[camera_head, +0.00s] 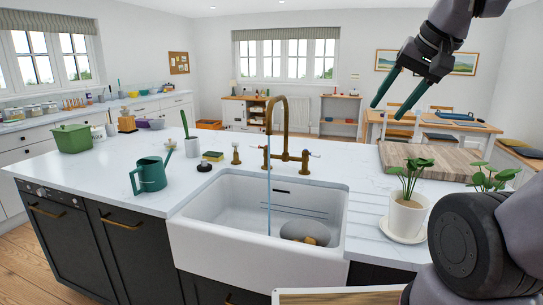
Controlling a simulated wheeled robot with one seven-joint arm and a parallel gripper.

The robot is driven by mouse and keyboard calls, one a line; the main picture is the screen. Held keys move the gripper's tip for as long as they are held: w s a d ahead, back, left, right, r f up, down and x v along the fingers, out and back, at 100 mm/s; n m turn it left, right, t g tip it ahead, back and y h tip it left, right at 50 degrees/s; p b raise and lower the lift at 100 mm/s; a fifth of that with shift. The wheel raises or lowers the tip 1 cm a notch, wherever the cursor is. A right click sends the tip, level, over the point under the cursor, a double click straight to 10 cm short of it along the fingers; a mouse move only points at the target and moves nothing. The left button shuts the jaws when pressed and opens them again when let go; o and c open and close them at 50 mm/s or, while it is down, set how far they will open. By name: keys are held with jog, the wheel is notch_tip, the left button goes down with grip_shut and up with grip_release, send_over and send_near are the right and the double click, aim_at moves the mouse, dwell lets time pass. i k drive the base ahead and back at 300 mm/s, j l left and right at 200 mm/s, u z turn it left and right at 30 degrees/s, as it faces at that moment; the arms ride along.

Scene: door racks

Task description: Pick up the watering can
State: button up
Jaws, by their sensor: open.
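The watering can (151,175) is dark green with a loop handle on its left and a spout rising to the right. It stands upright on the white counter (90,179), left of the sink, near the front edge. My gripper (392,97) is at the upper right, high above the counter behind the sink. Its two green-tipped fingers are apart, with nothing between them. It is far to the right of the can and not touching it.
The white sink (262,247) has a brass tap (284,115) with water running. A potted plant (405,215) stands on a saucer at right, near a wooden board (425,160).

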aim_at(150, 171)
jog(key=u, duration=1.25)
jog(key=i+j, duration=0.15)
jog(key=j, duration=0.2)
jog(key=i+j, duration=0.15)
jog(key=j, duration=0.25)
jog(key=i+j, duration=0.15)
jog(key=j, duration=0.2)
jog(key=i+j+z, duration=0.1)
jog(key=j, duration=0.3)
jog(key=i+j, duration=0.15)
jog(key=j, duration=0.2)
